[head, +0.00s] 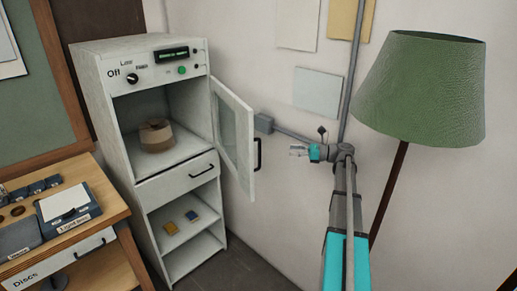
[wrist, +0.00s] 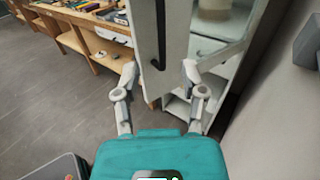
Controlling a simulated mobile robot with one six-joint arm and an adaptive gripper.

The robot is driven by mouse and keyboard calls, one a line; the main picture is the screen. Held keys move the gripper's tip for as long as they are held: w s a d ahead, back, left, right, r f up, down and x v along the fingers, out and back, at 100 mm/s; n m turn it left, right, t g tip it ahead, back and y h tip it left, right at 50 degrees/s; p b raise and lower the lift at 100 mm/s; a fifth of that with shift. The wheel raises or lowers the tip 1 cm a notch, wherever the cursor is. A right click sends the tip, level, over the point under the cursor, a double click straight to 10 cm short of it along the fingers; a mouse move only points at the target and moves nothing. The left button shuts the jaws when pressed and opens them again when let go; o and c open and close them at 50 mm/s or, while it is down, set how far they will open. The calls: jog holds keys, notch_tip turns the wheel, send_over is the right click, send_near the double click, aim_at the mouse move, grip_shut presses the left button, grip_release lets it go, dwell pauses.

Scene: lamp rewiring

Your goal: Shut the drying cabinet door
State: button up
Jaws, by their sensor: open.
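The white drying cabinet (head: 147,184) stands against the wall in the head view. Its glazed door (head: 233,138) is hinged on the right and stands wide open, with a dark bar handle (head: 257,155) near its free edge. A tan round object (head: 156,135) sits inside on the compartment floor. My gripper (head: 298,151) is open and empty, to the right of the door in the head view. In the wrist view my gripper (wrist: 160,80) has its fingers spread, with the door edge (wrist: 172,40) and the dark handle (wrist: 160,35) ahead between them. I see no contact.
A green lampshade (head: 424,88) on a dark pole stands at the right, close to my arm. A wooden workbench (head: 75,238) with boxes is at the left. A cabinet drawer (head: 178,182) is shut below the compartment. A grey conduit (head: 354,60) runs down the wall.

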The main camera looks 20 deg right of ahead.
jog(key=x, duration=1.3)
jog(key=shift+w+a, duration=0.15)
jog(key=shift+a, duration=0.05)
jog(key=shift+c, duration=0.2)
grip_shut()
jog(key=shift+a, duration=0.2)
jog(key=shift+d, duration=0.1)
